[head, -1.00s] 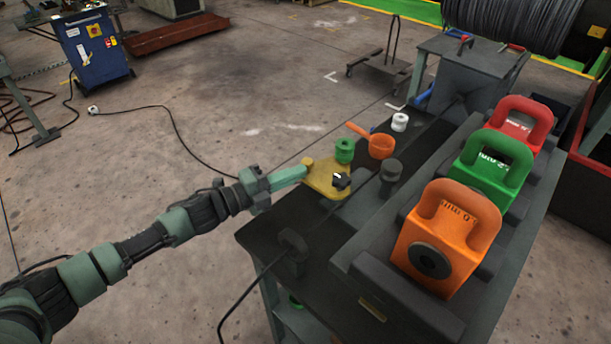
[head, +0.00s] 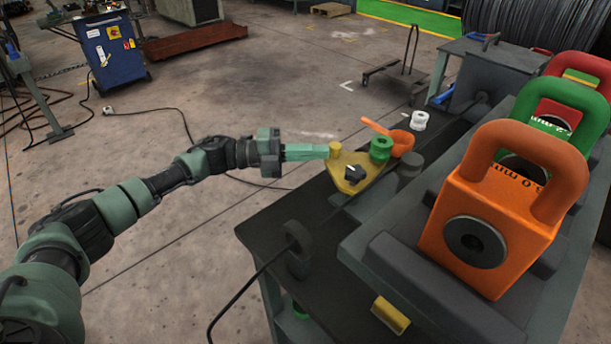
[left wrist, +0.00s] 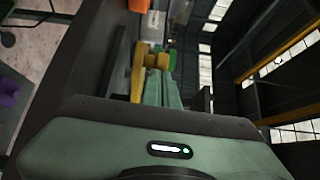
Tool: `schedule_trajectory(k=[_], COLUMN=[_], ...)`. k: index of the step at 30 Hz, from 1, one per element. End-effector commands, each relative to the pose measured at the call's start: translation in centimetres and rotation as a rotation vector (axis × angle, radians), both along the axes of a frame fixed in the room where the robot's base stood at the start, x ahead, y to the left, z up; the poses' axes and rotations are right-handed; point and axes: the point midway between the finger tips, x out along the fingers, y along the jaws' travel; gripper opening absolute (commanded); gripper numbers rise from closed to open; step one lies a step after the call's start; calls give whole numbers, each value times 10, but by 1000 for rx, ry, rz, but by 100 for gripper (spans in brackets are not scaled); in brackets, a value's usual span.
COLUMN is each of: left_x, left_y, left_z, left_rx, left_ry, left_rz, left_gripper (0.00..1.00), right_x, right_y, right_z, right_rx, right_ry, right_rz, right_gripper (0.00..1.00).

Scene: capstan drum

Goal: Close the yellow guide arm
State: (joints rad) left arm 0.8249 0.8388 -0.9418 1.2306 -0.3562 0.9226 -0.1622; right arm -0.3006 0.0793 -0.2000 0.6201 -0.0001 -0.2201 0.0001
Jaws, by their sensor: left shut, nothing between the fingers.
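The yellow guide arm (head: 357,172) is a flat plate with a black star knob on the bench, near its left edge. It has a short yellow post (head: 335,150) at its far left end. My left gripper (head: 322,152) is shut and empty, its fingertips right at the post; I cannot tell for certain if they touch. In the left wrist view the yellow guide arm (left wrist: 138,72) stands just beyond the shut fingers. A green roller (head: 381,149) sits beside the plate's upper right. My right gripper is not in view.
An orange ring with a handle (head: 401,142) and a white roller (head: 419,121) stand farther back on the bench. Large orange (head: 500,215), green and red handled blocks line the right side.

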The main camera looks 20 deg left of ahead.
Motion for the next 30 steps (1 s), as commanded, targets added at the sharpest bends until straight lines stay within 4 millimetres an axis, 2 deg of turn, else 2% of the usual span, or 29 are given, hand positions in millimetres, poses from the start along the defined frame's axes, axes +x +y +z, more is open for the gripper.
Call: schedule_trajectory(k=[1,9,30], left_x=[3,15,30], left_y=[-2,-9,-19], left_z=[-3,-2,0], left_rx=[-1,-1,0], left_ry=[-1,-1,0], left_rz=[1,3,4], left_gripper=[0,0,0], right_x=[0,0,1], right_y=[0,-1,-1], right_z=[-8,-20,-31], right_rx=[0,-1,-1], right_ry=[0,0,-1], right_rz=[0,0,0], right_gripper=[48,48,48])
